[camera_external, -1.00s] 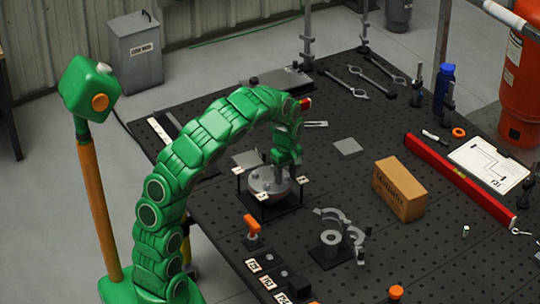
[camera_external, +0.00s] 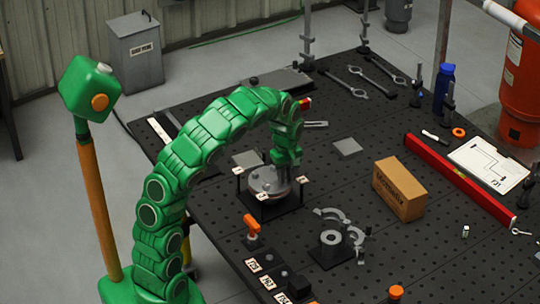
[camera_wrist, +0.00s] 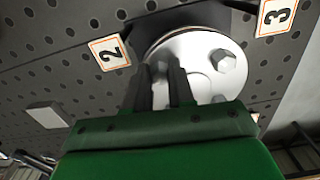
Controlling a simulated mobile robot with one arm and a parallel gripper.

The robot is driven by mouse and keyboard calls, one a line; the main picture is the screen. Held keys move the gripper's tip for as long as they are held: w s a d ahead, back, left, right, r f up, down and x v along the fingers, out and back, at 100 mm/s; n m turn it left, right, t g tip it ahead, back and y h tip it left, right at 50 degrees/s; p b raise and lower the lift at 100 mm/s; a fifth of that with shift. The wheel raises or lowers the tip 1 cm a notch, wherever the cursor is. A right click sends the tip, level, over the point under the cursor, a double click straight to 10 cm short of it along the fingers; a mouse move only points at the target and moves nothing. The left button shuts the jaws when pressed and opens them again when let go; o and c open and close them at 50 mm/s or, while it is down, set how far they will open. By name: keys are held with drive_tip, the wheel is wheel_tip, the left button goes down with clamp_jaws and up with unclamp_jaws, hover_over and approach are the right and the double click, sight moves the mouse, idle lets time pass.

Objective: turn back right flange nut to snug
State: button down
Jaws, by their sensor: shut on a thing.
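A round silver flange (camera_external: 262,184) sits on a dark stand with small numbered cards around it. In the wrist view the flange disc (camera_wrist: 198,52) shows a hex nut (camera_wrist: 223,62) on its face, and another (camera_wrist: 218,99) lower down. My gripper (camera_external: 284,174) comes down from above onto the flange's back right side. In the wrist view the two dark fingers of my gripper (camera_wrist: 167,78) are close together against the flange, shut on the back right flange nut. The fingers mostly hide that nut, so its seating cannot be told.
Number cards 2 (camera_wrist: 109,52) and 3 (camera_wrist: 277,16) stand close to the flange. A cardboard box (camera_external: 399,190) and a bearing block with a curved clamp (camera_external: 331,243) stand to its right. An orange-handled clamp (camera_external: 251,224) is in front. A flat grey plate (camera_external: 347,147) lies behind.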

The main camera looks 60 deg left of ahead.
drive_tip(key=m, duration=0.5)
drive_tip(key=shift+m, duration=0.4)
drive_tip(key=m, duration=0.6)
drive_tip(key=shift+s+a+r, duration=0.1)
drive_tip(key=shift+a, duration=0.05)
drive_tip(key=c, duration=1)
unclamp_jaws()
drive_tip(key=shift+o, duration=0.2)
drive_tip(key=shift+s, duration=0.1)
